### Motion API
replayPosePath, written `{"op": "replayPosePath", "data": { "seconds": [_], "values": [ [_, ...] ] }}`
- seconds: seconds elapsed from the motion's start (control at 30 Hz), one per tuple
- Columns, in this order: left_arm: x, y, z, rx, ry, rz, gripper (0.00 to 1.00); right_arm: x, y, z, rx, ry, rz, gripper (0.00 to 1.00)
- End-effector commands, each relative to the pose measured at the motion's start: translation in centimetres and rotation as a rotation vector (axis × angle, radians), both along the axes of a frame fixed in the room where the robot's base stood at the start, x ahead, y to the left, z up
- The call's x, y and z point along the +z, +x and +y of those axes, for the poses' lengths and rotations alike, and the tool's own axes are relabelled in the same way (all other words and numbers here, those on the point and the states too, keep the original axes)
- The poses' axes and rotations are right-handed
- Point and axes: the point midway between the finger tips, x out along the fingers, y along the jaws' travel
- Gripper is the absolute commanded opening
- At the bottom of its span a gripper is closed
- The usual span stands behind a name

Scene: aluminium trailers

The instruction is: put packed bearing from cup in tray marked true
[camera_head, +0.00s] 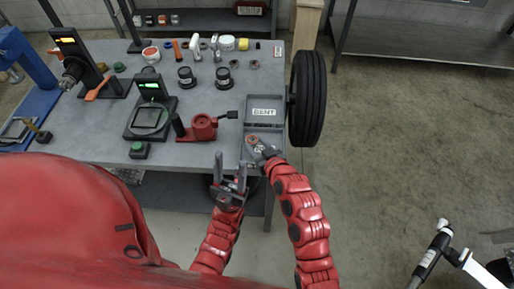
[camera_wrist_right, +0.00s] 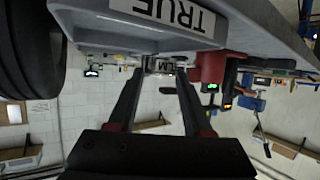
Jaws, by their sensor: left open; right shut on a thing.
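My right gripper (camera_head: 257,145) is over the nearer grey tray (camera_head: 249,155) at the table's front right corner. It is shut on the packed bearing (camera_head: 252,139), a small ring with a reddish-orange face. In the right wrist view the label TRUE (camera_wrist_right: 170,12) shows on the tray's front, and the fingers (camera_wrist_right: 163,68) reach up past it. The bearing is hard to make out there. My left gripper (camera_head: 230,186) is open and empty, just in front of the table edge. Two dark cups with white labels, one left (camera_head: 186,78) and one right (camera_head: 223,78), stand further back.
A grey tray marked BENT (camera_head: 265,113) sits directly behind. A black tyre (camera_head: 307,98) stands at the table's right side. A red vise-like tool (camera_head: 203,127) and a green-lit gauge (camera_head: 150,115) are left of the trays. Several small items line the back edge.

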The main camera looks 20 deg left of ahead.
Motion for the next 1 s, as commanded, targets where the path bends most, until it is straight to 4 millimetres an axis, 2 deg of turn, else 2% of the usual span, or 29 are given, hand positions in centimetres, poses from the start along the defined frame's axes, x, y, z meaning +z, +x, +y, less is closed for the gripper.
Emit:
{"op": "replayPosePath", "data": {
  "seconds": [0.07,0.3,0.4,0.83,0.87,1.0],
  "values": [
    [0.3,0.0,0.0,0.0,0.0,0.0,0.5,0.0,0.5,0.1,-0.001,-0.001,0.0,0.0],
    [1.7,0.0,0.0,0.0,0.0,0.0,0.5,-2.9,0.4,0.2,0.003,-0.005,0.006,0.0],
    [1.9,0.0,0.0,0.0,0.0,0.0,0.5,-3.5,0.5,0.2,0.001,-0.003,0.004,0.0],
    [1.2,0.0,0.0,0.0,0.0,0.0,0.5,-4.2,0.5,0.1,0.0,-0.001,0.001,0.0],
    [1.4,0.0,0.0,0.0,0.0,0.0,0.5,-4.0,0.5,0.1,0.0,-0.001,0.003,0.55],
    [1.4,0.0,0.0,0.0,0.0,0.0,0.5,-4.0,0.5,0.1,0.0,-0.001,0.003,0.8]
  ]
}}
